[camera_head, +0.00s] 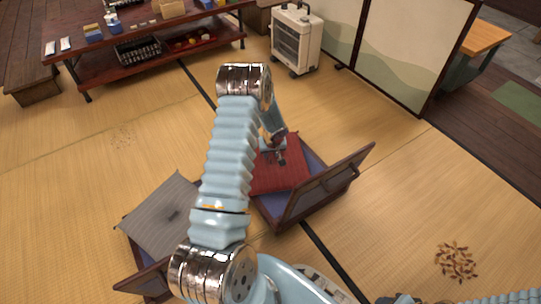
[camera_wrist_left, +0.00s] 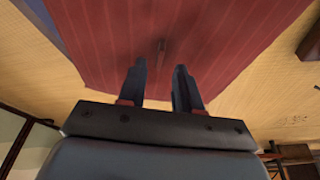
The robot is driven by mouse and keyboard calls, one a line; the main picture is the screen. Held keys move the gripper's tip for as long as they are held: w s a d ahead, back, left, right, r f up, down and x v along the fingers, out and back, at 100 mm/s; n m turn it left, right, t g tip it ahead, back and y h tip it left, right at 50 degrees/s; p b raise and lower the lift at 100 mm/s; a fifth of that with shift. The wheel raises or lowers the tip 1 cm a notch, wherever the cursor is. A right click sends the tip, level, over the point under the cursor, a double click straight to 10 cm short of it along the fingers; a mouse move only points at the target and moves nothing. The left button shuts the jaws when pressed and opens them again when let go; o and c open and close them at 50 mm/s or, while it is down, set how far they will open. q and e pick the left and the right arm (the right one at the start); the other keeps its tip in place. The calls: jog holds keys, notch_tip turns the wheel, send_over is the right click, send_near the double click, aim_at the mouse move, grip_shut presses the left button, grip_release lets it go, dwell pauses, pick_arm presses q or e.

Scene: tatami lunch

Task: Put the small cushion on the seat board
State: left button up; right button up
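The red cushion (camera_head: 290,177) lies over the right floor seat, whose blue-purple seat board (camera_head: 312,160) shows along the cushion's right side. The red cushion also fills the top of the left wrist view (camera_wrist_left: 225,40), with a thin dark red tab standing at its middle. My left gripper (camera_head: 275,155) is low over the cushion. In the left wrist view its two fingers (camera_wrist_left: 160,75) are apart, with the tab just beyond the gap and nothing clearly held. My arm hides the cushion's left part. My right gripper (camera_head: 402,298) shows only as a dark piece at the bottom edge.
A grey cushion (camera_head: 160,215) lies on another floor seat at left. The right seat's backrest (camera_head: 325,188) rises beside the red cushion. A low table (camera_head: 150,45), a heater (camera_head: 296,40) and a folding screen (camera_head: 410,50) stand behind. Brown bits (camera_head: 456,262) lie on open tatami at right.

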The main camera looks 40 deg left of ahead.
pick_arm(q)
jog(key=p+v, duration=0.1)
jog(key=v, duration=0.7)
